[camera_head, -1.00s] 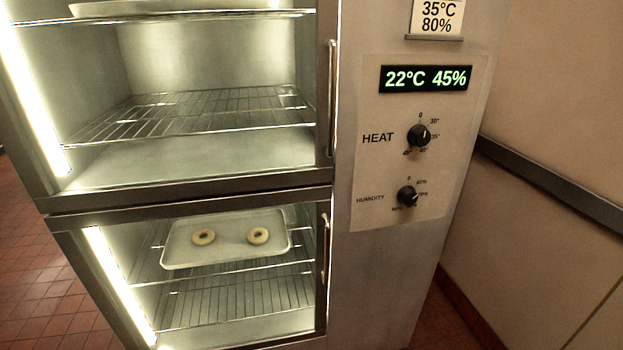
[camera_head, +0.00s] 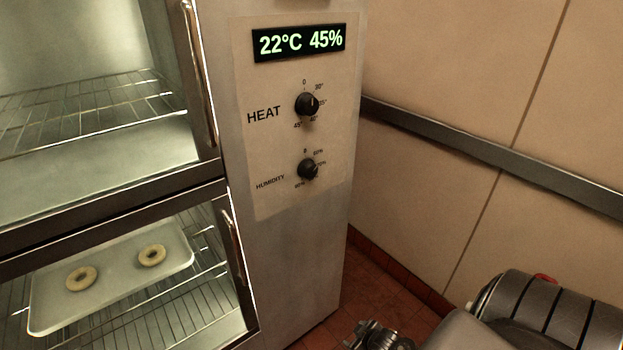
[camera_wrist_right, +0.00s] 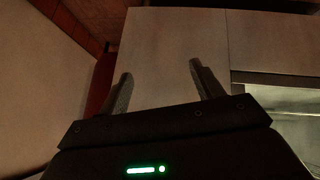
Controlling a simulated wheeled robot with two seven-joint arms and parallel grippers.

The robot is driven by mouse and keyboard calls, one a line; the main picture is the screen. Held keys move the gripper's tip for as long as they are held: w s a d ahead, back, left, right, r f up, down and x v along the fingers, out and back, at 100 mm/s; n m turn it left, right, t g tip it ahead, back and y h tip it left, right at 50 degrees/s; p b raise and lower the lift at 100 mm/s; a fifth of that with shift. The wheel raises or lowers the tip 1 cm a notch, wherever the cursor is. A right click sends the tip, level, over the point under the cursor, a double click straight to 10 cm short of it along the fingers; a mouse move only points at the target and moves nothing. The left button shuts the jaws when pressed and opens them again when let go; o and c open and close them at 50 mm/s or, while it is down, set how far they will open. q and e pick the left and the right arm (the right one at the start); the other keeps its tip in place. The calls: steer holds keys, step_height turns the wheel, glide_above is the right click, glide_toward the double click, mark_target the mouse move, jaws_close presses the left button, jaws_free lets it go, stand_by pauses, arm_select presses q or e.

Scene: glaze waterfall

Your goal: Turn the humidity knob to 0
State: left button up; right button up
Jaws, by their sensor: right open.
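The black humidity knob (camera_head: 307,169) is on the light control panel (camera_head: 285,217) of the steel cabinet, below the black heat knob (camera_head: 307,104). A 0 mark is above the humidity knob, with percent marks on its right and below. Its pointer is too small to read surely. The display (camera_head: 299,42) reads 22°C 45%. My right gripper (camera_wrist_right: 160,82) is open and empty in the right wrist view, its fingers toward a plain pale cabinet face. The knob is not in that view. Part of my right arm shows low in the head view, well below the knob. My left gripper is not in view.
A door handle (camera_head: 236,240) stands left of the panel. A wall with a dark rail (camera_head: 490,152) is on the right.

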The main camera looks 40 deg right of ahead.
steer(key=w+d+r+t, duration=0.35)
steer(key=w+r, duration=0.45)
steer(key=r, duration=0.3)
steer(key=n+t+y+b, duration=0.1)
steer(key=n+t+b, duration=0.1)
steer(key=n+t, duration=0.45)
glide_toward(311, 172)
steer(key=shift+m+t, duration=0.25)
steer(key=shift+t, duration=0.05)
steer(key=w, duration=0.3)
steer(key=w+p, duration=0.1)
steer(key=w, duration=0.2)
steer(key=w+p, duration=0.1)
steer(key=w, duration=0.2)
steer(key=shift+w+d+f, duration=0.1)
steer(key=shift+d+f, duration=0.1)
steer(key=shift+f, duration=0.05)
steer(key=c, duration=1)
